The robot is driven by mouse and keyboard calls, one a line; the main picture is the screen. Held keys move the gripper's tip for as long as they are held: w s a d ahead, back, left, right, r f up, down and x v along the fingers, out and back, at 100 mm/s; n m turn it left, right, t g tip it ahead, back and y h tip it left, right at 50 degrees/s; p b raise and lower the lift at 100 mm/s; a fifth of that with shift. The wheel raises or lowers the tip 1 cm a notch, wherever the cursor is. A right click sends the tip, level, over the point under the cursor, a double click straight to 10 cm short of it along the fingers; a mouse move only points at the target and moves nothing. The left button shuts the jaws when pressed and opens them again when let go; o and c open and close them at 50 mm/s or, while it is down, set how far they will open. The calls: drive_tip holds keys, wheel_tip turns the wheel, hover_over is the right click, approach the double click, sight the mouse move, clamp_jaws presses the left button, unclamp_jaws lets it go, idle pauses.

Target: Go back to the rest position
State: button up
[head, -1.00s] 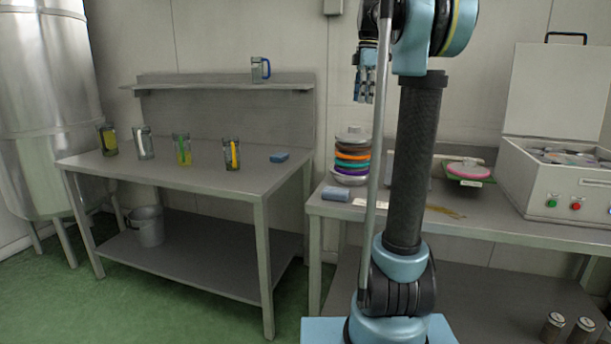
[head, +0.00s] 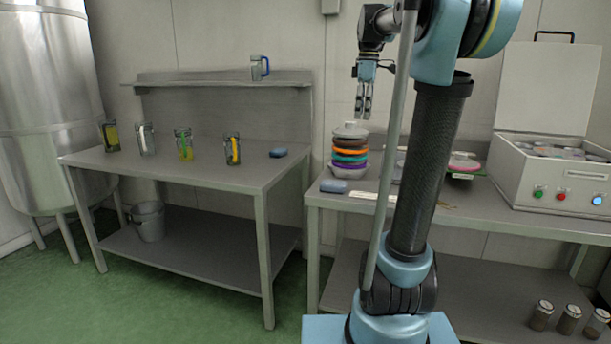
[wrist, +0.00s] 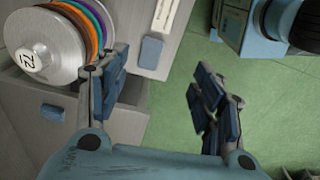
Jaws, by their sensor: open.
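My gripper (head: 364,104) is in the air above the right bench, pointing down, above the stack of coloured discs. In the wrist view its two fingers (wrist: 162,100) stand wide apart, with nothing between them but floor and the bench edge. The disc stack (head: 350,152), with orange, teal and purple layers and a pale top, stands on the right bench (head: 480,219). It also shows in the wrist view, marked 72 (wrist: 28,62). A blue block (head: 333,186) lies on the bench's front left corner.
The left bench (head: 190,172) holds several glass jars and another blue block (head: 278,152). A handled jar (head: 259,68) stands on its shelf. A white machine (head: 550,170) with its lid up stands at right. A grey bucket (head: 148,222) sits below. Green floor (head: 200,300) lies open in front.

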drive_tip(key=s+f+m+t, duration=0.1)
drive_tip(key=s+f+m, duration=0.6)
drive_tip(key=s+f, duration=0.7)
drive_tip(key=s+f+m+t, duration=0.1)
drive_tip(key=s+f+m, duration=0.6)
drive_tip(key=s+f, duration=0.7)
wheel_tip(320, 180, down, 6)
drive_tip(key=shift+s+f+m, duration=0.1)
drive_tip(key=shift+s+m, duration=0.1)
drive_tip(key=shift+m, duration=0.2)
